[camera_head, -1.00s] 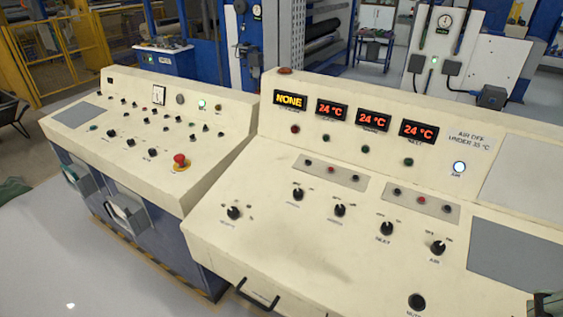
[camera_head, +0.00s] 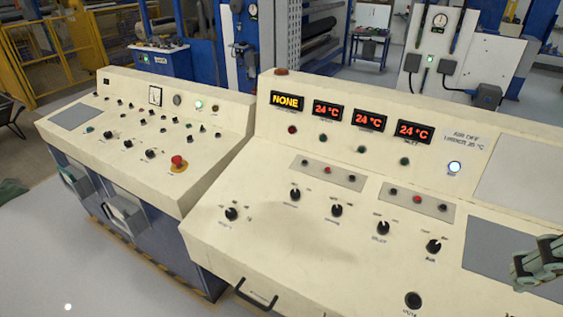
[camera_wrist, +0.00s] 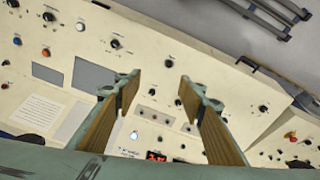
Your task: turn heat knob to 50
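A row of black knobs runs along the right console's sloping top: one at the far left (camera_head: 231,214), then a knob (camera_head: 295,194), a second (camera_head: 337,210), a third (camera_head: 383,228) and a fourth (camera_head: 433,246). Their labels are too small to read surely, so I cannot tell which is the heat knob. My gripper (camera_head: 536,268) shows at the right edge, right of the knobs and apart from them. In the wrist view my gripper (camera_wrist: 160,80) is open, with nothing between its brown-padded fingers. Console knobs show beyond the fingers, upside down.
The back panel has a yellow display (camera_head: 287,100) reading NONE and three red displays reading 24 °C, one of them here (camera_head: 413,131). A lit round button (camera_head: 454,167) is to their right. A second console (camera_head: 120,160) with a red emergency button (camera_head: 177,163) stands left.

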